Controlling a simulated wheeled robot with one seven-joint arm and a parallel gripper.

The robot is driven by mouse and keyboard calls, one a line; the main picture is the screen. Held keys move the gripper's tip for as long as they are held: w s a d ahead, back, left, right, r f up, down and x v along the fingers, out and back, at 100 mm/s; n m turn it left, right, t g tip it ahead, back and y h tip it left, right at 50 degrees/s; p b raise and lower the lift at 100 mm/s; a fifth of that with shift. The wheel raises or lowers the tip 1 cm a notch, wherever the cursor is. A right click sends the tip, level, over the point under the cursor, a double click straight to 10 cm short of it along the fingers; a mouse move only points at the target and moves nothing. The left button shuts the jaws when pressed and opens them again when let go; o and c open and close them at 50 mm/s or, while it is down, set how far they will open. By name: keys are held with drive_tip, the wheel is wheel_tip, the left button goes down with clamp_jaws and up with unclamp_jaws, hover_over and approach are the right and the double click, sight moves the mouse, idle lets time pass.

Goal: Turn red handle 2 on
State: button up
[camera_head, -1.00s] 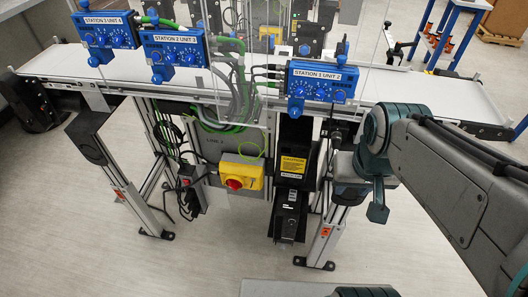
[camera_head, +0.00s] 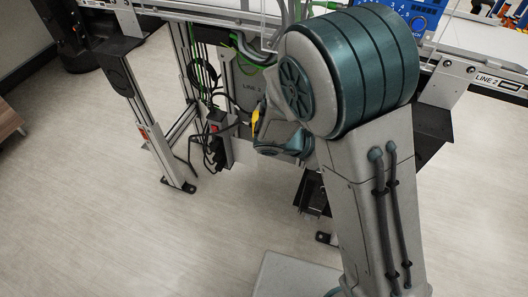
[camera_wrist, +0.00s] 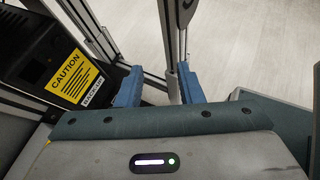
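In the head view the fingers are hidden behind my arm; the wrist is close to the yellow box. Whether anything touches the box cannot be told.
A black box with a yellow caution label (camera_wrist: 73,77) is left of my fingers in the wrist view. Metal frame posts (camera_wrist: 168,40) stand just beyond them. A conveyor leg (camera_head: 160,155) and a black power box with cables (camera_head: 218,130) are at left.

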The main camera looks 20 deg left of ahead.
drive_tip(key=s+a+f+n+t+y+b, duration=0.1)
drive_tip(key=a+f+n+t+y+b, duration=1)
drive_tip(key=a+f+n, duration=1.2)
drive_tip(key=w+r+m+t+h, duration=0.1)
drive_tip(key=w+r, duration=0.1)
drive_tip(key=w, duration=1.1)
drive_tip(key=shift+a+m+t+h, duration=0.3)
drive_tip(key=shift+a, duration=0.1)
